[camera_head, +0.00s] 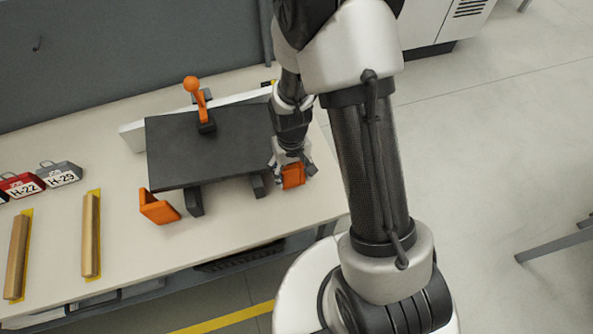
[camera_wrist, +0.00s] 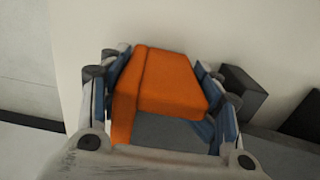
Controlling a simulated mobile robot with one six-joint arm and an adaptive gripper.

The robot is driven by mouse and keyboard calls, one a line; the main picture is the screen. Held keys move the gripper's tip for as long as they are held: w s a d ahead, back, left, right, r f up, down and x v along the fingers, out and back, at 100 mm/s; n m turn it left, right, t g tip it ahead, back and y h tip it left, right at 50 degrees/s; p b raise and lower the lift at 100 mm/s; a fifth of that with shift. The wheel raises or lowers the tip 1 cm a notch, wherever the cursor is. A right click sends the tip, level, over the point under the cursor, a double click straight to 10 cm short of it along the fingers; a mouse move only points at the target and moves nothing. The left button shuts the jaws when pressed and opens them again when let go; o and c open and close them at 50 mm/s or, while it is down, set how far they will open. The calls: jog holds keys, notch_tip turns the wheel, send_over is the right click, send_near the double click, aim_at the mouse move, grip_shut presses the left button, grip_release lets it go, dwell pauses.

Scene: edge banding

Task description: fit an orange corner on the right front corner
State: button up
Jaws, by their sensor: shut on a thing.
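My gripper (camera_head: 292,166) is shut on an orange corner (camera_head: 294,178), just right of the dark panel's right front corner. In the wrist view the orange corner (camera_wrist: 168,82) sits between the blue-padded fingers of my gripper (camera_wrist: 162,88), its long side running across them. The dark panel (camera_head: 190,155) lies raised on dark supports. The held corner looks beside the panel, not around its corner. My gripper and arm cover part of the panel's right edge.
Another orange corner (camera_head: 158,208) stands on the table (camera_head: 230,220) near the panel's left front corner. An orange-handled clamp (camera_head: 200,110) stands at the panel's back. Dark supports (camera_head: 194,200) are under the front edge. Wooden strips (camera_head: 91,235) and labelled weights (camera_head: 60,174) lie left.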

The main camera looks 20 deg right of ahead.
jog(key=shift+w+a+r, duration=0.1)
jog(key=shift+w+r, duration=0.05)
jog(key=shift+w, duration=0.5)
jog(key=o, duration=1.3)
jog(key=shift+w+r, duration=0.1)
jog(key=shift+o, duration=0.2)
notch_tip(320, 180, up, 12)
jog(key=s, duration=0.1)
jog(key=shift+f, duration=0.2)
jog(key=shift+s, duration=0.1)
